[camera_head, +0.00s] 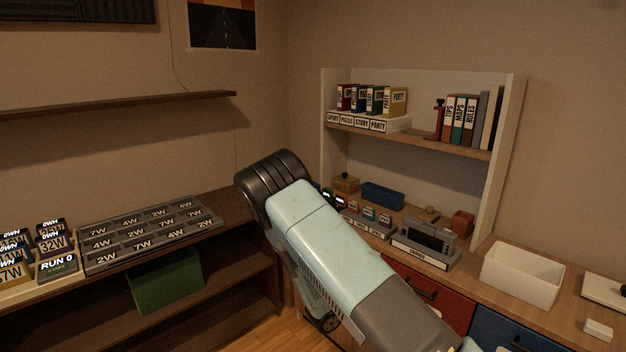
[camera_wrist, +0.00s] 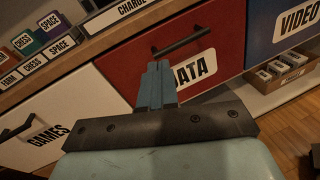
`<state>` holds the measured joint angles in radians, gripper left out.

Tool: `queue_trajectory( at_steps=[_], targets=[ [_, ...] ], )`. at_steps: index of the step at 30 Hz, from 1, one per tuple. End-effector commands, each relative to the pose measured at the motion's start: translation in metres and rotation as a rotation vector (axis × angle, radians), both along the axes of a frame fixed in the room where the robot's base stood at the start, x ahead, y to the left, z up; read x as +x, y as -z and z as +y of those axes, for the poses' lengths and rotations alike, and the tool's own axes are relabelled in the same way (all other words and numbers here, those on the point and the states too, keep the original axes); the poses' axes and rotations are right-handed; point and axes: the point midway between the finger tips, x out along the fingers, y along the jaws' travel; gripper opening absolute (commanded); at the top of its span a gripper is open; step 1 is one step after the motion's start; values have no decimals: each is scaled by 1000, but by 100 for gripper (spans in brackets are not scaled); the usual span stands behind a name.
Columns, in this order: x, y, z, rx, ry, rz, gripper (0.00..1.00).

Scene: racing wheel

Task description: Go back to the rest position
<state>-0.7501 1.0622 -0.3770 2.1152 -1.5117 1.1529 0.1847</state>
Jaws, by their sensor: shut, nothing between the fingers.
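My gripper (camera_wrist: 157,88) shows in the wrist view with its two blue-grey fingers pressed together and nothing between them. It is in front of the red drawer (camera_wrist: 215,50) marked DATA, below the drawer's dark handle (camera_wrist: 181,40); I cannot tell whether the fingertips touch the drawer front. In the head view my arm reaches across the middle of the picture and hides part of the counter; the gripper itself is out of sight there. The red drawer also shows at the arm's right (camera_head: 436,296).
A white drawer (camera_wrist: 60,115) marked GAMES and a blue one (camera_wrist: 278,25) marked VIDEO flank the red drawer. A white open bin (camera_head: 521,275) and a grey CHARGE dock (camera_head: 427,245) stand on the counter. A dark shelf unit (camera_head: 235,210) is at left. Wooden floor lies below.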

Motion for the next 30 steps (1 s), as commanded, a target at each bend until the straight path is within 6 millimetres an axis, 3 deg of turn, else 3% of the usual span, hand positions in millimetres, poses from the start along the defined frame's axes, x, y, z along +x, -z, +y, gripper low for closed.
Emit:
queue_trajectory(
  at_steps=[9, 30],
  targets=[
    [-24, -70, -26, 213, 251, -117, 0],
    [-103, -197, -61, 707, 713, -364, 0]
  ],
)
